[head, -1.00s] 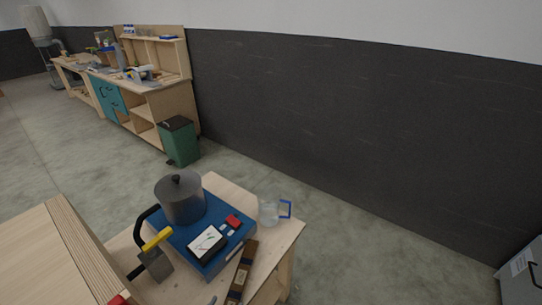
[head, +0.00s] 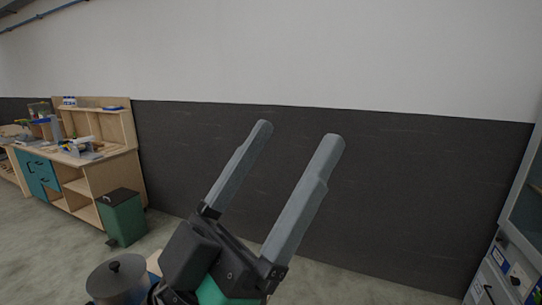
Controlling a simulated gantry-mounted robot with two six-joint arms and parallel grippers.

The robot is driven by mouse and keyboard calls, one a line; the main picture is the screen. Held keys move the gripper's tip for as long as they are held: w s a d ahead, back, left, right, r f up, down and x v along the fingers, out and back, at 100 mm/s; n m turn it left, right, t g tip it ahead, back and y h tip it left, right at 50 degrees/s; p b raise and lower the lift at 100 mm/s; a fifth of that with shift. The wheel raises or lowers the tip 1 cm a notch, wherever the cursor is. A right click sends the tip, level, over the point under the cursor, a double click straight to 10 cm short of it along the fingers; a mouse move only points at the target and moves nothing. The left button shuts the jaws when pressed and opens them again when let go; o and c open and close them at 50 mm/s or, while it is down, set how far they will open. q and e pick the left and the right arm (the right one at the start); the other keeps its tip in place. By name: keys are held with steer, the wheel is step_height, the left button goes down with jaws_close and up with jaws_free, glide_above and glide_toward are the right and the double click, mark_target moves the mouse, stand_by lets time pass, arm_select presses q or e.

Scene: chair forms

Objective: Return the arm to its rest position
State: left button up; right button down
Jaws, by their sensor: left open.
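My left gripper (head: 300,132) is raised in the middle of the head view, its two long grey fingers pointing up and to the right. The fingers are spread apart with nothing between them, and the dark wall shows through the gap. The gripper's dark body is at the bottom centre, in front of part of the small table. My right gripper is not in the head view.
A grey lidded pot (head: 117,279) shows at the bottom left, beside the gripper body. A green bin (head: 122,217) stands on the floor by a wooden workbench (head: 112,178) on the left. A grey cabinet (head: 497,275) is at the right edge. Open floor lies between.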

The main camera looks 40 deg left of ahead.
arm_select(q)
steer(key=shift+s+a+r+y, duration=0.2)
steer(key=shift+a+r+y, duration=0.25)
steer(key=shift+y, duration=0.55)
steer(key=shift+h, duration=0.3)
step_height(320, 180, up, 25)
steer(key=p, duration=2.5)
steer(key=shift+r+p, duration=0.2)
steer(key=shift+p, duration=0.15)
